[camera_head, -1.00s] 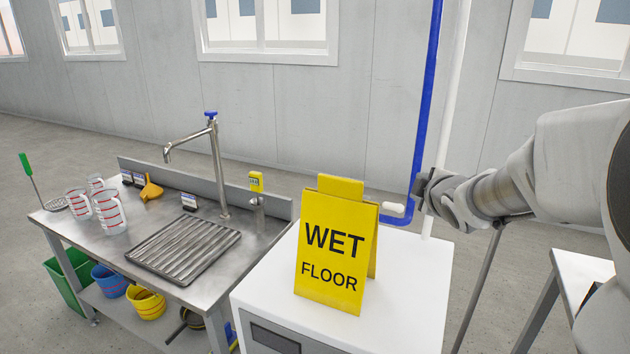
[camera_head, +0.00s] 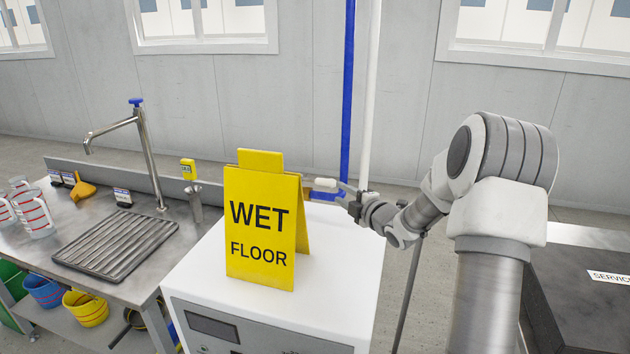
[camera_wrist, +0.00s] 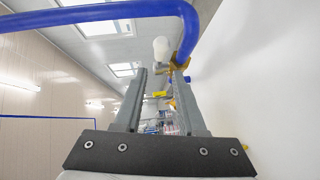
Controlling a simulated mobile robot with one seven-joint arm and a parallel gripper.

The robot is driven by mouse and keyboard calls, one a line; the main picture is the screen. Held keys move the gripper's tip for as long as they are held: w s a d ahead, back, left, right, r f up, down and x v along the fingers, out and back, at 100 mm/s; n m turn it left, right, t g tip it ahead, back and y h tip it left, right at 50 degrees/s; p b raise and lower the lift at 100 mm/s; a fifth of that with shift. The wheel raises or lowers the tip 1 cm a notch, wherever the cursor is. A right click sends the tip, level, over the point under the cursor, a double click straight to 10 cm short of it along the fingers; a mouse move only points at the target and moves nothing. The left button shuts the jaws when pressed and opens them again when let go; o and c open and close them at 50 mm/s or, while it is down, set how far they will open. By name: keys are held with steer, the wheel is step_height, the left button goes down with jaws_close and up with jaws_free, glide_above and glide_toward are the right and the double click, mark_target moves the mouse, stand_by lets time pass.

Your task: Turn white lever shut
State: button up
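The white lever (camera_head: 325,184) is a small rounded handle just behind the right edge of the yellow sign, at the blue pipe (camera_head: 347,100). In the wrist view the lever (camera_wrist: 161,48) stands on a brass-coloured fitting (camera_wrist: 180,64) by the bend of the blue pipe. My gripper (camera_wrist: 160,78) is open, with an empty gap between its fingers. The lever shows just beyond the fingertips; I cannot tell whether the right finger touches the fitting. In the head view my gripper (camera_head: 345,196) is right beside the lever, its fingertips small and hard to make out.
The yellow wet floor sign (camera_head: 262,225) stands on the white cabinet (camera_head: 340,275), close left of my gripper. A white pipe (camera_head: 370,90) runs upright beside the blue one. A steel sink table (camera_head: 60,255) is at left, a dark surface (camera_head: 590,300) at right.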

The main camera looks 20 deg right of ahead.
steer(key=x, duration=1.5)
steer(key=shift+r, duration=0.1)
jaws_close()
steer(key=shift+d, duration=0.1)
stand_by(0.9)
